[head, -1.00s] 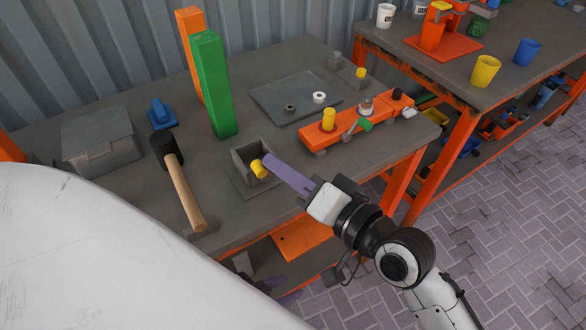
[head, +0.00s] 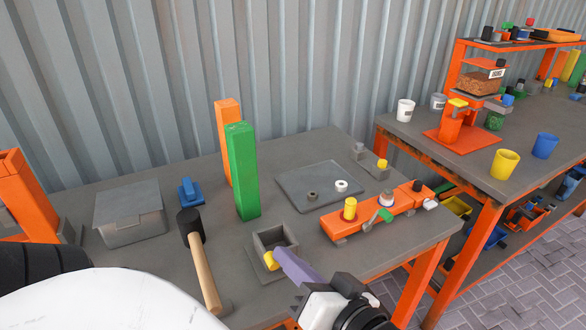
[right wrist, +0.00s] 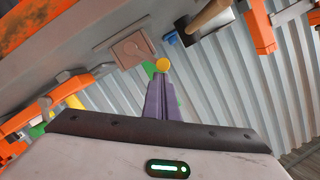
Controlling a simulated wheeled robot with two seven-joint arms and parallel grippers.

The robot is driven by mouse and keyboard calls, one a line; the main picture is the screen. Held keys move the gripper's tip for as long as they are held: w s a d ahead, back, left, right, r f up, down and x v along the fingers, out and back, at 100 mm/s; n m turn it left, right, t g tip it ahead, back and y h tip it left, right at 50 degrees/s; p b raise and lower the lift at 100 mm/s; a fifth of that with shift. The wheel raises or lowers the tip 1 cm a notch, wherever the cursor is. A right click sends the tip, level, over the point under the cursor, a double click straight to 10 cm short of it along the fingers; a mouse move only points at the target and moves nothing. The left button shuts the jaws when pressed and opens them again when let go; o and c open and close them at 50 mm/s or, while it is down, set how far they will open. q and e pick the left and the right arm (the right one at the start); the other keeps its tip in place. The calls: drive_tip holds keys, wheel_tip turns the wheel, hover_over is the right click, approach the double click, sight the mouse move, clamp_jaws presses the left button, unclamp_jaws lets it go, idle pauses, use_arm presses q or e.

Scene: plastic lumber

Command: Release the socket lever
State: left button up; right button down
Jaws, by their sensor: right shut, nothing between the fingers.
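A small open grey box-shaped socket (head: 274,240) stands on the workbench, with a yellow-ended lever (head: 271,261) at its front. My right gripper (head: 281,254), with purple fingers, is shut and empty, its tips right beside the yellow end. In the right wrist view the yellow end (right wrist: 162,65) shows just past the shut fingertips (right wrist: 160,82), and the socket's grey base (right wrist: 128,48) lies to its left. I cannot tell whether the fingers touch the lever. My left gripper is not in view.
A green post (head: 243,172) and an orange post (head: 222,140) stand behind the socket. A black-headed mallet (head: 203,268) lies to its left. A grey flat plate (head: 325,177) lies behind.

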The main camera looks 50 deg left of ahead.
wheel_tip(320, 180, up, 4)
drive_tip(key=w+p, duration=0.3)
drive_tip(key=f+b+v, duration=0.1)
drive_tip(key=f+v, duration=0.1)
drive_tip(key=v, duration=0.8)
drive_tip(key=shift+s+d+r+b, duration=0.2)
drive_tip(key=shift+d+r+b, duration=0.2)
drive_tip(key=shift+r, duration=0.1)
